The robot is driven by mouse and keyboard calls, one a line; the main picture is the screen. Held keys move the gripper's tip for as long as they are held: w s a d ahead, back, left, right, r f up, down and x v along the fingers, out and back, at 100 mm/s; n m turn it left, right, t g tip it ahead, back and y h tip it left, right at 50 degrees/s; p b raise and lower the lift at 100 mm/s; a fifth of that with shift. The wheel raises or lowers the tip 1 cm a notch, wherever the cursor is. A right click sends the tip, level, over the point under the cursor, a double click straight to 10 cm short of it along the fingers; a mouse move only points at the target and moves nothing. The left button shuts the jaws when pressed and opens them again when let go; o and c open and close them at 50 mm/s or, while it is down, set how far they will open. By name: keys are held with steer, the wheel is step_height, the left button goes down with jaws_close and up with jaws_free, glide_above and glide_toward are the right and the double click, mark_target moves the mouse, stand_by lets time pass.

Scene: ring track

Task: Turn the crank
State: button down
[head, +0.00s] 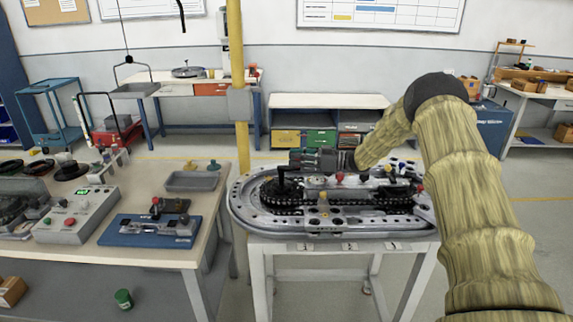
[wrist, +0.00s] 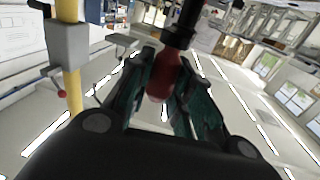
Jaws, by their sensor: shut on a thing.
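The crank (head: 283,178) stands at the left end of the oval ring track (head: 238,205), as a dark upright post with a short arm at its top. My gripper (head: 294,160) reaches in from the right, level with the crank's top, and covers part of it. In the wrist view, the two dark green fingers of my gripper (wrist: 168,66) are closed around the crank's red handle (wrist: 162,82). A black shaft runs on from the handle towards the top of that view. The crank's base is small and dark in the head view.
The track has a black chain (head: 330,208), several coloured knobs and a white stand (head: 258,280). A yellow post (head: 237,100) with a grey box rises close behind its left end. A workbench (head: 130,250) with a control box (head: 78,214) and a blue fixture (head: 150,232) stands at left.

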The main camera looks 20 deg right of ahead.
steer(key=shift+w+d+r+n+g+y+b, duration=0.1)
steer(key=shift+w+d+n+g+y+b, duration=0.15)
steer(key=shift+n+g, duration=0.2)
steer(key=c, duration=1.3)
jaws_free()
steer(key=shift+s, duration=0.1)
steer(key=shift+o, duration=0.2)
steer(key=shift+a, duration=0.15)
step_height(320, 180, up, 10)
steer(key=shift+f, duration=0.1)
